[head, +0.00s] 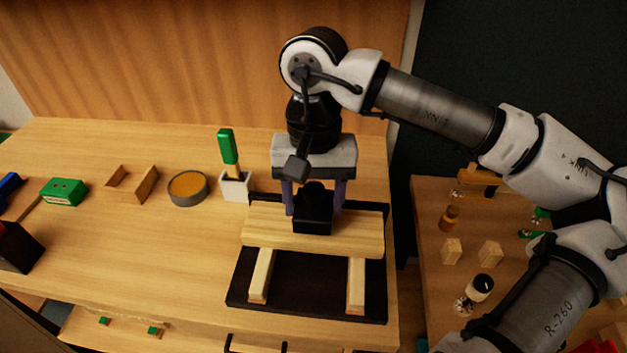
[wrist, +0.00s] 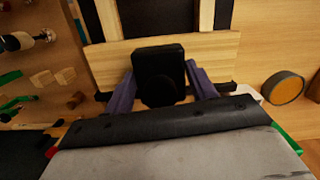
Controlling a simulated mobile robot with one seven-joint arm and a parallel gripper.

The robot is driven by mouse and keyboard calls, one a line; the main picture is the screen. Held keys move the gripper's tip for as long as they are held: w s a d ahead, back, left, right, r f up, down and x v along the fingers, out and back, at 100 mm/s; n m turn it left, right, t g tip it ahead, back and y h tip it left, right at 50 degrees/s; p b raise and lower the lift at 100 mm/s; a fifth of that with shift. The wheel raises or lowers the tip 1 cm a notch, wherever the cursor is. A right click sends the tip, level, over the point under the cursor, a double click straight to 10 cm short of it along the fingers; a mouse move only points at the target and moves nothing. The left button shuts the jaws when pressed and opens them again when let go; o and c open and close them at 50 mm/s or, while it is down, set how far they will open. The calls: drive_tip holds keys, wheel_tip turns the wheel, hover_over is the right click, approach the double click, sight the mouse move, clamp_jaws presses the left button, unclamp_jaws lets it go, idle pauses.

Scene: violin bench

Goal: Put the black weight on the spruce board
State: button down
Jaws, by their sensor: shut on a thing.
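The black weight (head: 313,212) is a dark block with a rounded knob. My gripper (head: 314,204) is shut on it, with one purple finger on each side. The spruce board (head: 270,232) is a pale plank lying across two light wooden strips. The weight is over the middle of the board; whether it touches the board or hangs just above cannot be told. In the wrist view, the weight (wrist: 158,72) sits between the fingers (wrist: 160,92) and overlaps the board (wrist: 218,50). The weight's underside is hidden.
The strips (head: 261,277) stand on a black base (head: 305,285) near the bench's right edge. A white holder with a green-handled brush (head: 228,147), a round tin (head: 187,188), a wooden holder (head: 132,184) and a green box (head: 64,191) stand to the left. A lower table with small parts lies right.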

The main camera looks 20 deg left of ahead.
sight(314, 183)
drive_tip(key=shift+f, duration=0.6)
drive_tip(key=shift+f, duration=0.1)
drive_tip(key=shift+f, duration=0.1)
drive_tip(key=shift+c, duration=2.4)
unclamp_jaws()
drive_tip(key=r, duration=0.8)
drive_tip(key=w+r+b, duration=0.1)
drive_tip(key=r, duration=0.3)
drive_tip(key=shift+w+a+r, duration=0.1)
drive_tip(key=shift+a+r, duration=0.05)
drive_tip(key=shift+a, duration=0.1)
